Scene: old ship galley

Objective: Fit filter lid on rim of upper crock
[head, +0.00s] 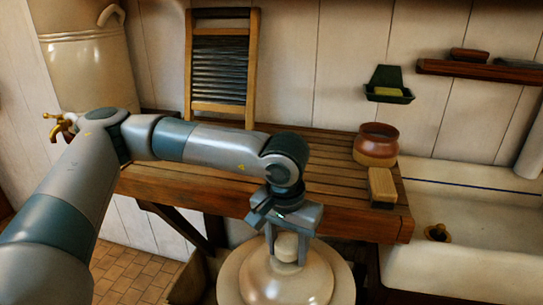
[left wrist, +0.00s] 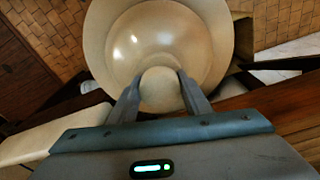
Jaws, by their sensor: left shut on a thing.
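The filter lid (head: 268,286) is a cream, glossy dome with a wide flat brim and a round knob. It is at the bottom of the head view, in front of the table's front edge. It also fills the top middle of the left wrist view (left wrist: 135,45). My left gripper (head: 287,248) is shut on the lid's knob, with one finger on each side, as the left wrist view (left wrist: 160,88) shows. A large cream crock (head: 85,60) with a handle and a brass tap (head: 61,127) stands at the upper left. Its rim is out of view. My right gripper is not in view.
A slatted wooden table (head: 320,165) lies behind my left gripper. A washboard (head: 222,65) stands at its back. A brown pot (head: 376,146) and a wooden block (head: 382,186) are at its right end, beside a white sink (head: 470,210). Tiled floor (head: 135,265) shows lower left.

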